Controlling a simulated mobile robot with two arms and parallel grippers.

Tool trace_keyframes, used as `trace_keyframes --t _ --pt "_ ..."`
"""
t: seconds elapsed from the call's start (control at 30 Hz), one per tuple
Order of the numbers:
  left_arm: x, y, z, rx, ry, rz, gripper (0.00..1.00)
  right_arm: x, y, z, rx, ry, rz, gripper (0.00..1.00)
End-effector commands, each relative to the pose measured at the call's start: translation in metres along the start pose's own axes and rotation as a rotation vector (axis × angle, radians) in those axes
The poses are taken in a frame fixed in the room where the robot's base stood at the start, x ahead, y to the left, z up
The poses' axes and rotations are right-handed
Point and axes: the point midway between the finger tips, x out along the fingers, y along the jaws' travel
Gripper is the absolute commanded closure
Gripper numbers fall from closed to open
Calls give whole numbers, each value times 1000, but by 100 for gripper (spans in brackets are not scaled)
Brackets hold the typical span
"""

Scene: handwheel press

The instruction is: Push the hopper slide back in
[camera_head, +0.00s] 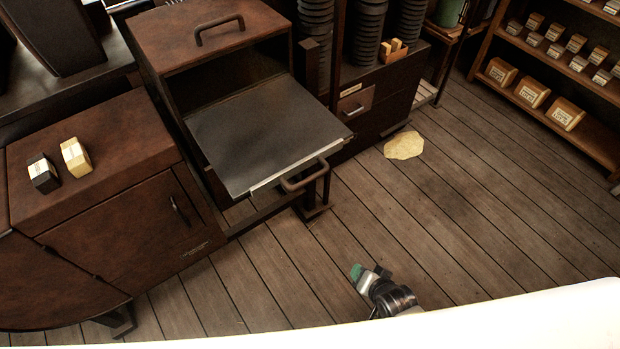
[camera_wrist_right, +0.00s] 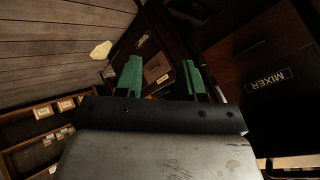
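The hopper slide (camera_head: 265,130) is a wide dark flat tray with a pale front edge, extending well out of the brown hopper box (camera_head: 205,30). Its bar handle (camera_head: 305,178) is on the front edge, facing me. My right gripper (camera_head: 357,272) has green fingertips and is low in the head view, below and right of the handle, apart from it. In the right wrist view its two green fingers (camera_wrist_right: 160,80) are spread with nothing between them. I cannot make out the slide in the wrist view. My left gripper is not in view.
A brown cabinet (camera_head: 120,215) with two small labelled blocks stands left of the slide. A small drawer unit (camera_head: 375,105) is on its right. Shelves (camera_head: 560,85) with labelled boxes stand at far right. A pale patch (camera_head: 404,145) lies on the otherwise open plank floor.

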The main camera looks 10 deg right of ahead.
Motion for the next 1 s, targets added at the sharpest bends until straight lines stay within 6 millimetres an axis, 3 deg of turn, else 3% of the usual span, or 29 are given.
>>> trace_keyframes --t 0.03,0.1,0.2,0.33,0.5,0.67,1.0 --pt "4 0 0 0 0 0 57 -9 -32 -24 75 43 -77 61" --pt "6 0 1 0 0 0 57 -29 -74 -53 197 79 -184 61" --pt "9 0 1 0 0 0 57 -65 -130 -86 355 100 -338 61" --pt "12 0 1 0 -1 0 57 -112 -182 -112 510 85 -501 61" --pt "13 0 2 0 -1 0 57 -149 -213 -125 612 55 -611 61" --pt "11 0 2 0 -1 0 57 -148 -224 -130 631 49 -629 61" --pt "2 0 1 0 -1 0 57 -98 -257 -145 628 51 -628 61"
